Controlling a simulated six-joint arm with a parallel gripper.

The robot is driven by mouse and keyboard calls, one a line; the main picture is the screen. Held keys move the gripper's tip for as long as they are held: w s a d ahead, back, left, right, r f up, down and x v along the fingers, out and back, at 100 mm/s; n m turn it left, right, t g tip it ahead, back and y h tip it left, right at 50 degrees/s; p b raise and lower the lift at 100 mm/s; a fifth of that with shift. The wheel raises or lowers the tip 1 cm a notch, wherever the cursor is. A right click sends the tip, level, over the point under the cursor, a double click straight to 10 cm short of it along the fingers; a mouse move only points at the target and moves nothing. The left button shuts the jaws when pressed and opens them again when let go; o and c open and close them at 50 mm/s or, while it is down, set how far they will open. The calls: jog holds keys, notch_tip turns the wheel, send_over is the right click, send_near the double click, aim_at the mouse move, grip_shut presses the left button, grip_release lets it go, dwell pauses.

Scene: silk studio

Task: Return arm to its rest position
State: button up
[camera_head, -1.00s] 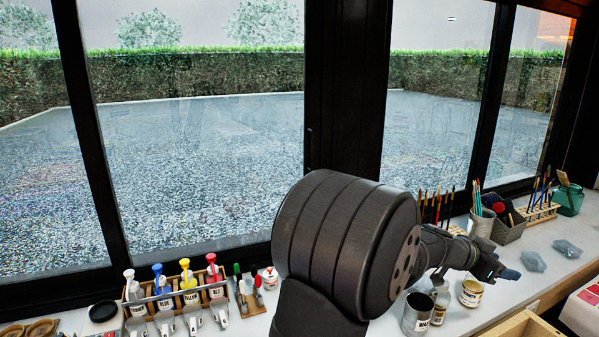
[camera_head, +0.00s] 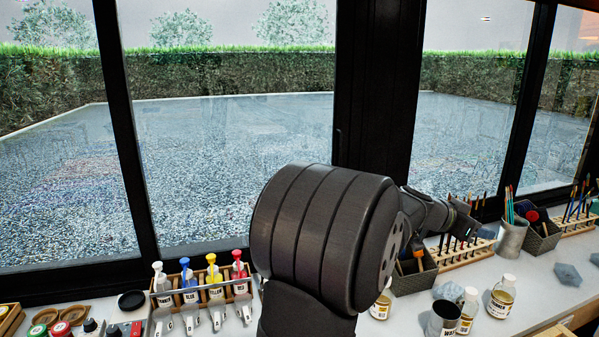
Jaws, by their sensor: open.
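My arm fills the lower middle of the head view, with a large dark ribbed joint in front. Its forearm reaches to the right behind that joint. My gripper (camera_head: 468,216) is at the far end, in front of the window and just above the wooden brush rack (camera_head: 467,253). It is small and dark here. I see nothing held in it, and its fingertips are hard to make out.
A white worktop (camera_head: 405,318) runs below the window. A rack of colour bottles (camera_head: 205,290) stands left of my arm. Jars and a wax tin (camera_head: 443,318) stand right of it. A grey brush cup (camera_head: 511,238) and dark basket (camera_head: 541,236) stand near the gripper.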

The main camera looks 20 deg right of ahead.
jog(key=w+a+n+t, duration=0.3)
jog(key=w+a, duration=0.7)
jog(key=w, duration=0.3)
jog(key=shift+a, duration=0.2)
